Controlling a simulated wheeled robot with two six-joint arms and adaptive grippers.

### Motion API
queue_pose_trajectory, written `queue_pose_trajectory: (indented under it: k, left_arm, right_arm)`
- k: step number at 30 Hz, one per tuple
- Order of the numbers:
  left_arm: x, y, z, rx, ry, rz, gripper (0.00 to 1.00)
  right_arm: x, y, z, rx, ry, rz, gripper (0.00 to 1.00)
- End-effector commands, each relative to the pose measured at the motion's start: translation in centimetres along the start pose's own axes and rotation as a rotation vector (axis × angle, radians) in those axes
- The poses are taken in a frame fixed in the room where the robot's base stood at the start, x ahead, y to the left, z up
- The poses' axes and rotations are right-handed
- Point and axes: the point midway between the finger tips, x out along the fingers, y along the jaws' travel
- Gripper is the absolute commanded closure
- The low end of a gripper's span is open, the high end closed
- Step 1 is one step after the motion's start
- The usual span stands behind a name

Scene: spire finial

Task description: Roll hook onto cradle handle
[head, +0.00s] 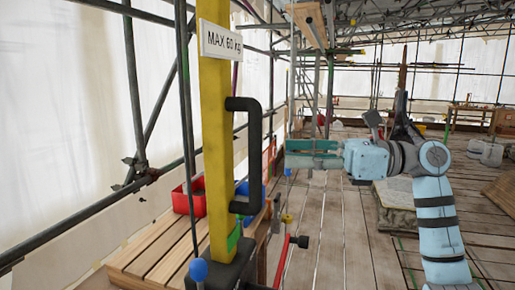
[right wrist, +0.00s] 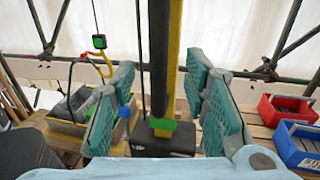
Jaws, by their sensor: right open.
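The cradle is an upright yellow post (head: 216,130) with a sign reading MAX 60 kg (head: 221,41). Its black handle (head: 255,150) is a vertical bracket on the post's right side. My right gripper (head: 288,153) is open and empty, pointing left at the handle's middle, with a small gap in the head view. In the right wrist view the dark handle bar (right wrist: 158,55) stands upright between the two teal finger pads, with the yellow post (right wrist: 175,50) behind it. I cannot make out a hook clearly. My left gripper is out of view.
The post's dark base (right wrist: 160,139) carries a green block (right wrist: 163,125). A red bin (head: 189,196) and a blue bin (right wrist: 297,145) stand nearby. A blue ball on a rod (head: 198,270) and a red-handled valve (head: 300,242) are low down. Scaffold poles stand behind.

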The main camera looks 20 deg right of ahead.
Motion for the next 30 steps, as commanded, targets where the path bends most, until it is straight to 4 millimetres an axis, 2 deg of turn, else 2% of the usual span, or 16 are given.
queue_pose_trajectory:
  k: [3,9,13,19,20,27,30]
  left_arm:
    - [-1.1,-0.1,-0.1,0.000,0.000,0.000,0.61]
    - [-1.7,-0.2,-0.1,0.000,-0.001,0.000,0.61]
    - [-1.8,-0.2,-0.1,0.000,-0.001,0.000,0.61]
    - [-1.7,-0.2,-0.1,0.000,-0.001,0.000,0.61]
    - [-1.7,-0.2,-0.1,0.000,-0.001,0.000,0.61]
    - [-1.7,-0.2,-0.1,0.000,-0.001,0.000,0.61]
    - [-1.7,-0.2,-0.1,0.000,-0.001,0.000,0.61]
  right_arm:
    - [3.5,0.1,0.4,0.002,-0.004,0.006,0.59]
    - [6.9,0.0,0.3,0.004,-0.003,0.003,0.59]
    - [7.7,0.0,0.2,0.005,-0.003,0.001,0.59]
    - [7.7,0.0,0.1,0.005,-0.003,0.001,0.59]
    - [7.7,0.0,0.1,0.005,-0.003,0.001,0.60]
    - [7.7,0.0,0.1,0.005,-0.003,0.001,0.99]
    - [7.7,0.0,0.1,0.005,-0.004,0.001,1.00]
